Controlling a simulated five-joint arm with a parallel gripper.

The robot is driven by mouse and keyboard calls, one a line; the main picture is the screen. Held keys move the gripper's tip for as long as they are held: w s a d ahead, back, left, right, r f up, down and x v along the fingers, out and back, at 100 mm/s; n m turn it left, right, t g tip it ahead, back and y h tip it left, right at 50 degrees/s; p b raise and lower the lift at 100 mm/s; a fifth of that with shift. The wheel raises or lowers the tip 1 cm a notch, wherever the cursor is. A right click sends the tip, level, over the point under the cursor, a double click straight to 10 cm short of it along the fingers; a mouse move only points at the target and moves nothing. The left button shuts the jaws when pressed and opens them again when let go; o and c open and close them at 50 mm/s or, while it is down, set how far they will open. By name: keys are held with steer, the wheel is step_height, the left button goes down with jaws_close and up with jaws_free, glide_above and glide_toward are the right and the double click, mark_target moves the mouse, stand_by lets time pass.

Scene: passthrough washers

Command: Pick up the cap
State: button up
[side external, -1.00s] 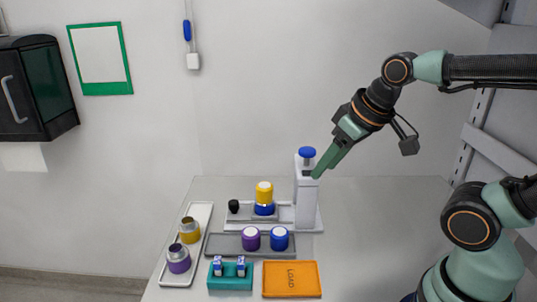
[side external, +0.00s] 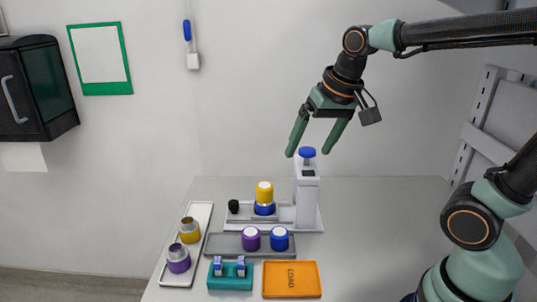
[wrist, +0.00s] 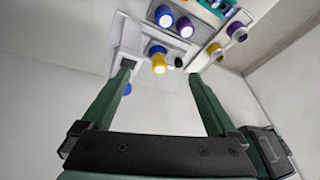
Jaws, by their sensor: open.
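Several things look like caps, and I cannot tell which one the task means. A purple cap with a white top (side external: 251,239) and a blue cap with a white top (side external: 280,239) stand on a grey tray (side external: 222,246). A yellow cap with a white top (side external: 264,191) sits on a blue piece (side external: 264,209) in the white fixture; it also shows in the wrist view (wrist: 159,65). My gripper (side external: 308,151) is open and empty, high above the table; in the side view its fingers flank the press's blue knob. In the wrist view its fingers (wrist: 160,78) are spread apart.
The white press (side external: 306,205) with the blue knob (side external: 307,152) rises behind the trays. A white tray (side external: 202,216) holds a yellow and a purple metal-necked container. A teal holder (side external: 230,283) and orange LOAD tray (side external: 291,292) lie in front.

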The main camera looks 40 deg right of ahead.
steer(key=w+d+f+m+g, duration=0.2)
steer(key=w+m, duration=0.6)
steer(key=w, duration=0.2)
steer(key=m+g, duration=0.2)
steer(key=m, duration=0.5)
glide_above(264, 185)
step_height(264, 185, down, 7)
steer(key=f, duration=0.6)
steer(key=shift+d, duration=0.3)
steer(key=shift+a+f, duration=0.15)
steer(key=shift+f, duration=1.2)
steer(key=shift+a+f, duration=0.15)
steer(key=shift+f, duration=1.15)
steer(key=shift+c, duration=0.3)
steer(key=c, duration=1.3)
steer(key=shift+r, duration=0.1)
